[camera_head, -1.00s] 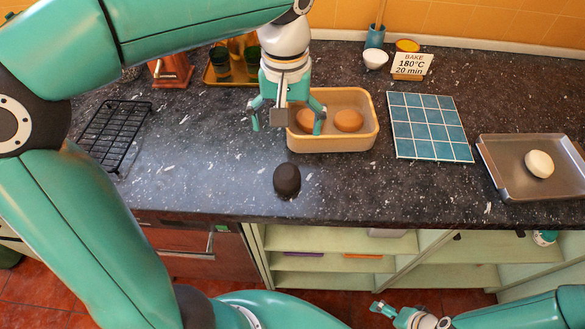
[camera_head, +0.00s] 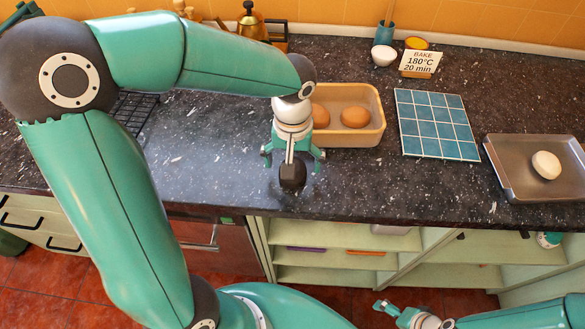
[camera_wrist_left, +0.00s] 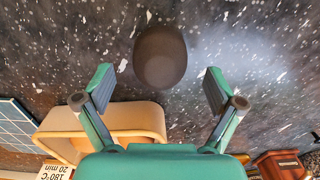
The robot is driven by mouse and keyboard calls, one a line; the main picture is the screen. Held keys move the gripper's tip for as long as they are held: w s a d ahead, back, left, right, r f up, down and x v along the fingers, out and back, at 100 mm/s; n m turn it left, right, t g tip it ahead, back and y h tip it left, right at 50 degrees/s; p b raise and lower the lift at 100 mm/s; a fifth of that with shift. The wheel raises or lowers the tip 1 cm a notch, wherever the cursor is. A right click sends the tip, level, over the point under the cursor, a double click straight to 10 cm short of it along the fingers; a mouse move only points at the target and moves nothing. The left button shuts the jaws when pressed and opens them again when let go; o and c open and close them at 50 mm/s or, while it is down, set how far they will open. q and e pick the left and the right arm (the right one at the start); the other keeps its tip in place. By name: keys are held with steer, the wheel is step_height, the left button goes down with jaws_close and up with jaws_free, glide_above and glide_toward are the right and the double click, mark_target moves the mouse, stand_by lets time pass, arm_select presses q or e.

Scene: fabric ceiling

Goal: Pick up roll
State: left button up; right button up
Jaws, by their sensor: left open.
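A dark, nearly black roll (camera_head: 292,178) lies alone on the speckled counter near its front edge. My left gripper (camera_head: 293,157) is above it, open and empty, and partly covers it in the head view. In the left wrist view the roll (camera_wrist_left: 159,57) lies just beyond the two spread fingertips (camera_wrist_left: 160,88), centred between them and apart from both. Two orange-brown rolls (camera_head: 355,117) sit in the tan box, one partly hidden by my arm. A pale roll (camera_head: 546,165) lies on the metal tray. My right gripper (camera_head: 384,308) is low in front of the counter; its jaws are unclear.
The tan box (camera_head: 376,136) stands close behind and right of my left gripper. A blue tiled mat (camera_head: 436,123), the metal tray (camera_head: 503,168) and a bake sign (camera_head: 420,62) are farther right. A black wire rack (camera_head: 135,108) is partly hidden by my left arm. The counter left of the roll is clear.

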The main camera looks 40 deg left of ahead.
arm_select(q)
steer(key=shift+f, duration=1.25)
steer(key=c, duration=1.2)
steer(key=shift+r, duration=0.15)
